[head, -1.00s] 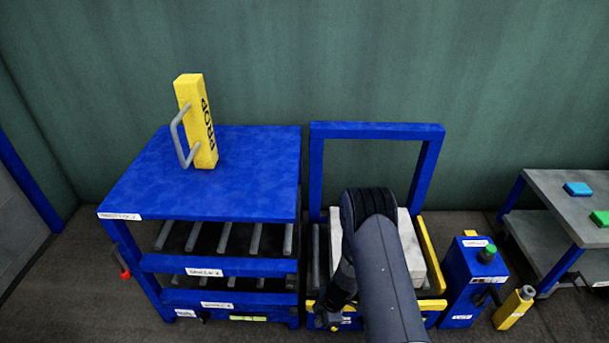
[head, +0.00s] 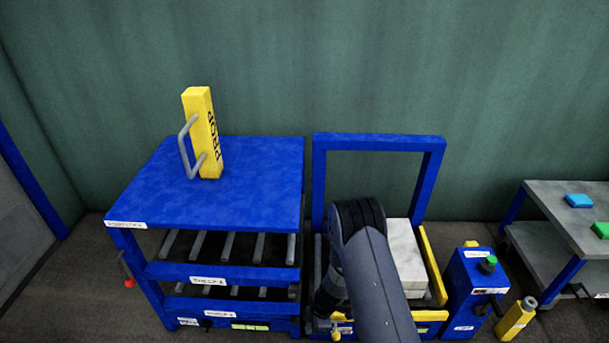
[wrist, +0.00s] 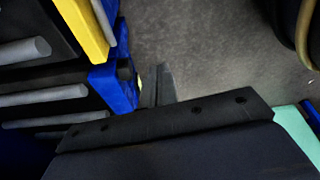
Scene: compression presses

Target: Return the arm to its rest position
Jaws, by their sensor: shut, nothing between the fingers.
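My arm rises from the bottom edge of the head view and bends at a dark elbow in front of the blue press frame (head: 430,180). It covers part of a pale block (head: 404,255) on the press bed. In the wrist view my gripper (wrist: 158,84) has its two thin grey fingers together, with nothing between them. They are over grey floor, beside a blue and yellow frame part (wrist: 112,85). In the head view the hand end is low down and mostly hidden by my arm.
A blue rack (head: 220,195) with roller shelves stands left, a yellow prop (head: 203,135) upright on top. Right of the press are a blue control box (head: 468,285) with a green button, a yellow cylinder-topped post (head: 515,318) and a grey table (head: 550,200). Floor shows between them.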

